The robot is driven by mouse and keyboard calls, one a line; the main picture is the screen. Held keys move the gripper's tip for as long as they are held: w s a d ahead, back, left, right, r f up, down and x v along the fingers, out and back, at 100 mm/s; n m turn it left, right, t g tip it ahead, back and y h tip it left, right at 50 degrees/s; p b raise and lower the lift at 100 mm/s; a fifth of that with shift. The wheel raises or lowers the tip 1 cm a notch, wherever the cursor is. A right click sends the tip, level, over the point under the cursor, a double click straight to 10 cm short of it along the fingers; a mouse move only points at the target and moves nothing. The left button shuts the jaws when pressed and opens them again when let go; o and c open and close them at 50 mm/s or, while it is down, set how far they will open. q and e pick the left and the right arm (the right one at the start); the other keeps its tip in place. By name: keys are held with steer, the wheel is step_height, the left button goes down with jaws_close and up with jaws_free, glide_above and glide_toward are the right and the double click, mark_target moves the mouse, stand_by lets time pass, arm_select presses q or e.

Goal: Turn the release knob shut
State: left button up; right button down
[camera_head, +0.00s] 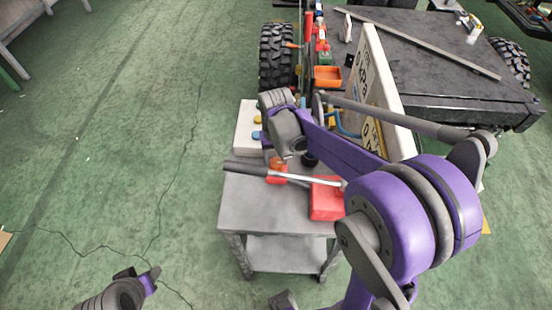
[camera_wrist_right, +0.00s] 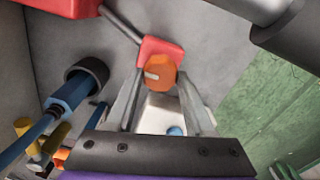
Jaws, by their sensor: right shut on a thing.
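The release knob (camera_head: 278,164) is a small orange faceted piece on the red pump unit (camera_head: 327,200), which sits on a grey cart (camera_head: 248,205). In the right wrist view the knob (camera_wrist_right: 158,73) lies between the two fingers of my right gripper (camera_wrist_right: 160,88), at the end of a red block (camera_wrist_right: 163,48). My right gripper (camera_head: 284,148) is shut on the knob, reaching in from above and behind it. A pale mark shows on the knob's face. My left gripper (camera_head: 140,280) is at the lower left, away from the cart; its jaw state is unclear.
A dark-gripped lever (camera_head: 245,169) crosses the cart close to the knob. A white box (camera_head: 246,128) with coloured buttons stands behind. Floor on the left is clear.

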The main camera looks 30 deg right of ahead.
mark_target(277, 163)
steer(key=shift+c, duration=1.4)
jaws_free()
step_height(277, 163, up, 11)
steer(key=shift+p, duration=0.4)
steer(key=shift+s+f, duration=0.1)
